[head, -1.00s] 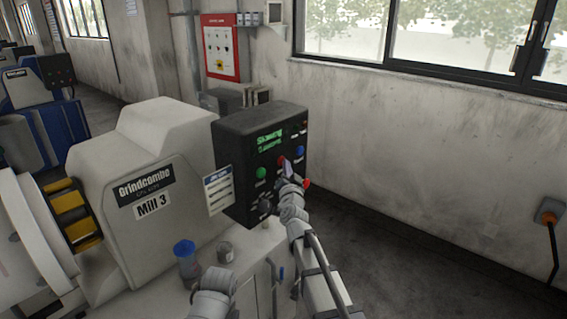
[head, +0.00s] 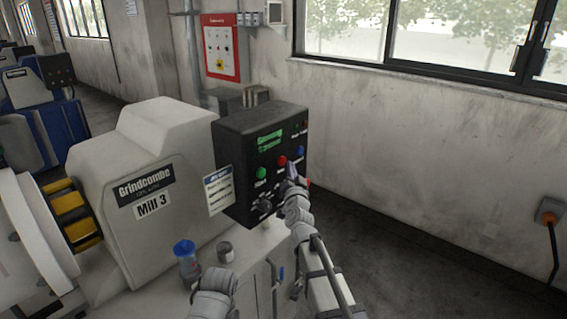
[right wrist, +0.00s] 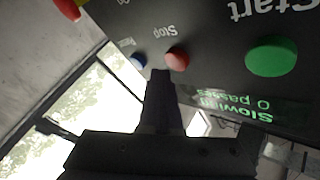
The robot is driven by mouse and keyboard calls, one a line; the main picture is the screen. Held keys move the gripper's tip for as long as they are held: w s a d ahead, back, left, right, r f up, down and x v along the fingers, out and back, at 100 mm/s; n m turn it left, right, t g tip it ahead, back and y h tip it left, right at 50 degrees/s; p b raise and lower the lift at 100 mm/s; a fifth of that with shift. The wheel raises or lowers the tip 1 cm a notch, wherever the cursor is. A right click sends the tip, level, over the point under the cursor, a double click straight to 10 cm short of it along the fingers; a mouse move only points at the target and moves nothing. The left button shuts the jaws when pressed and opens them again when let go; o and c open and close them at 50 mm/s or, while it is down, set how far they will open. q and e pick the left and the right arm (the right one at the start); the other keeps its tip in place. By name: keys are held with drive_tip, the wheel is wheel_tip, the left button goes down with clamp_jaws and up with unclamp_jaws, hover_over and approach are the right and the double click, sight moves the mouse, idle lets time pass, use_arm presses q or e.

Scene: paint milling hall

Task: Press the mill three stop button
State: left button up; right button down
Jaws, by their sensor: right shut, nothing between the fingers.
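The Mill 3 control box (head: 235,150) is a black panel on the near end of the white mill. Its red stop button (head: 282,160) sits between the green start button (head: 261,173) and a blue button (head: 299,151). My right gripper (head: 292,170) is shut and empty, just beside the red button. In the right wrist view its fingertips (right wrist: 160,75) lie close to the red button (right wrist: 176,59), which is fully visible; any contact cannot be told. The green display (right wrist: 235,104) reads "Slowing, 0 passes" there.
A red mushroom-shaped knob (right wrist: 68,8) juts from the box's side, near the right gripper. A red wall panel (head: 220,48) hangs behind. The floor to the right is open.

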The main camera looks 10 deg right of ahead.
drive_tip(key=s+d, duration=0.1)
drive_tip(key=s, duration=0.1)
drive_tip(key=s+d, duration=0.2)
idle(0.4)
idle(0.5)
drive_tip(key=s+a+f+n+g+y, duration=0.2)
drive_tip(key=s+a+f+n+g, duration=0.15)
drive_tip(key=f, duration=0.45)
drive_tip(key=s+a+f+n+g+y, duration=0.25)
drive_tip(key=s+f+g, duration=0.2)
drive_tip(key=f, duration=0.25)
drive_tip(key=s+f+n+g+h, duration=0.1)
drive_tip(key=s+f+g, duration=0.4)
drive_tip(key=s, duration=0.5)
drive_tip(key=s+f+n+g+h, duration=0.1)
drive_tip(key=s+f+n+g, duration=0.1)
drive_tip(key=s+f+g, duration=0.5)
drive_tip(key=s+a+r+n+h, duration=0.1)
drive_tip(key=s+a+r+n, duration=0.1)
drive_tip(key=s+a, duration=0.7)
drive_tip(key=shift+a+n, duration=0.8)
drive_tip(key=shift+a, duration=0.25)
